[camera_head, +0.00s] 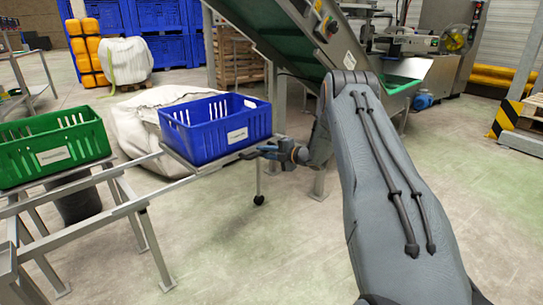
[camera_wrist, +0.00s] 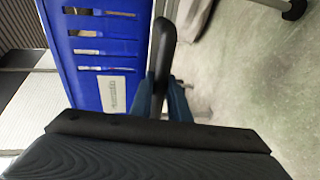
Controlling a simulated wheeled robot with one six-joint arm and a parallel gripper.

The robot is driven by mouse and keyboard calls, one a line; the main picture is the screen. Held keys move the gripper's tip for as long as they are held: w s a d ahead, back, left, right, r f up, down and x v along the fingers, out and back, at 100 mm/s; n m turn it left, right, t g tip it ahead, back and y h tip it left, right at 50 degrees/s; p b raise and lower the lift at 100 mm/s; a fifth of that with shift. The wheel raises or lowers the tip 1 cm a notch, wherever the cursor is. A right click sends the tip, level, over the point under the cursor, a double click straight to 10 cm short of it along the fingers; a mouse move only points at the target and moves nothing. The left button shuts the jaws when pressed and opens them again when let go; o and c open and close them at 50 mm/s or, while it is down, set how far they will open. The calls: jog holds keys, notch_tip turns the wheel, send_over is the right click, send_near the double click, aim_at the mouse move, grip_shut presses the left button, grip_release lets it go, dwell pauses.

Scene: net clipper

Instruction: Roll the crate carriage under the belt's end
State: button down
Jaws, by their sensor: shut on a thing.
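A blue crate (camera_head: 215,128) with a white label sits on the grey carriage (camera_head: 205,170), which stands on the rail frame. My gripper (camera_head: 268,152) is at the carriage's right side, below the crate's right end. In the wrist view its blue fingers are closed around a dark handle bar (camera_wrist: 162,50); the blue crate (camera_wrist: 105,60) is just left of the bar. The green conveyor belt (camera_head: 280,42) slopes above and behind the carriage, down toward the right. My arm hides part of its lower section.
A green crate (camera_head: 52,146) sits on the frame's left part. The rail frame (camera_head: 110,203) stands on thin legs. A white sack (camera_head: 135,130) lies behind the blue crate. A conveyor leg (camera_head: 320,185) stands right of my gripper. The front floor is clear.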

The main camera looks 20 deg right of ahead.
jog(key=shift+w+d, duration=0.1)
jog(key=shift+d, duration=0.1)
jog(key=c, duration=1.7)
grip_release()
jog(key=shift+d, duration=0.1)
jog(key=p+v, duration=0.2)
jog(key=v, duration=0.5)
jog(key=shift+s+d, duration=0.1)
jog(key=shift+s, duration=0.2)
